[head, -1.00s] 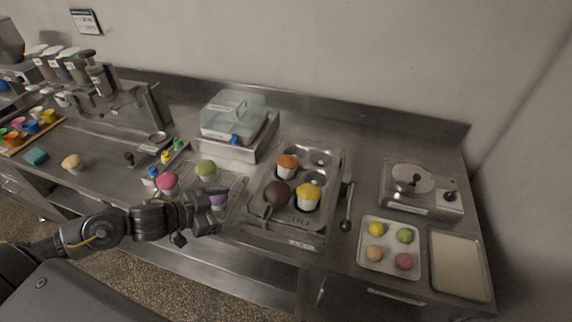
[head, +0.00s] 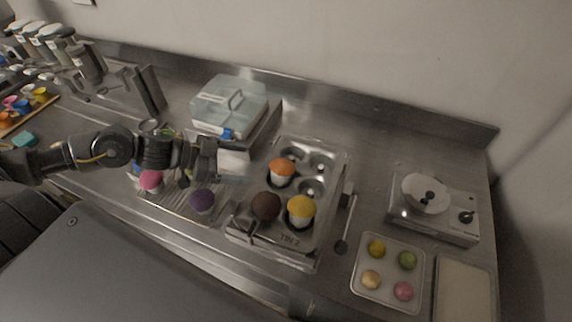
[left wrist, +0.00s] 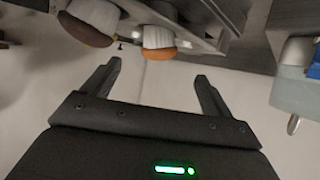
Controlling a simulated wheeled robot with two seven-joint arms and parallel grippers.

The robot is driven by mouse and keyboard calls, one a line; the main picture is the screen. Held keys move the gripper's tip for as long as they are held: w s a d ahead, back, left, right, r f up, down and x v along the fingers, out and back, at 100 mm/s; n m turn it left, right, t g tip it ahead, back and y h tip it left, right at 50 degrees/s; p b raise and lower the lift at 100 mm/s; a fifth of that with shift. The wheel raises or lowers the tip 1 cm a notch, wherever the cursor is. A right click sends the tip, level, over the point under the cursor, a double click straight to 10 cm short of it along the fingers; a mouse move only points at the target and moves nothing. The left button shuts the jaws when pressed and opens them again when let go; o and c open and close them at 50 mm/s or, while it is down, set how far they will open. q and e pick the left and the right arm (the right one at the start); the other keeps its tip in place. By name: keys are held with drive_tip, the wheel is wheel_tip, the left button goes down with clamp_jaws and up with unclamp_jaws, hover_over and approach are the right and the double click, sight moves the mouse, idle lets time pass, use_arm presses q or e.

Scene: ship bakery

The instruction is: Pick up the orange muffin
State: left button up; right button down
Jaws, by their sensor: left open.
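The orange muffin (head: 282,169) sits in a white cup in the back left well of the metal muffin tin (head: 290,241), labelled "TIN 2". My left gripper (head: 238,179) is to the left of the tin, apart from the muffin, its fingers pointing toward it. In the left wrist view the orange muffin (left wrist: 159,42) lies beyond the gap between the open, empty fingers (left wrist: 158,73). The dark brown muffin (head: 266,206) and the yellow muffin (head: 301,209) fill the tin's front wells. My right gripper is not in view.
A clear-lidded box (head: 229,104) stands behind my gripper. A dark-handled utensil (head: 347,222) lies right of the tin. A scale (head: 428,194) stands further right.

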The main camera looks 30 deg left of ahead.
sight(271, 167)
use_arm(q)
drive_tip(key=p+x, duration=0.1)
drive_tip(key=x, duration=0.3)
drive_tip(key=shift+w+d+f, duration=0.15)
drive_tip(key=shift+d+f, duration=0.15)
drive_tip(key=shift+d, duration=0.05)
drive_tip(key=shift+w+d+p, duration=0.1)
drive_tip(key=shift+d+p, duration=0.1)
drive_tip(key=shift+p, duration=0.2)
drive_tip(key=p+x, duration=0.2)
drive_tip(key=x, duration=0.2)
drive_tip(key=shift+w+d, duration=0.1)
drive_tip(key=shift+w, duration=0.1)
drive_tip(key=shift+w+d+f, duration=0.1)
drive_tip(key=shift+d, duration=0.05)
drive_tip(key=shift+c, duration=0.6)
drive_tip(key=c, duration=0.7)
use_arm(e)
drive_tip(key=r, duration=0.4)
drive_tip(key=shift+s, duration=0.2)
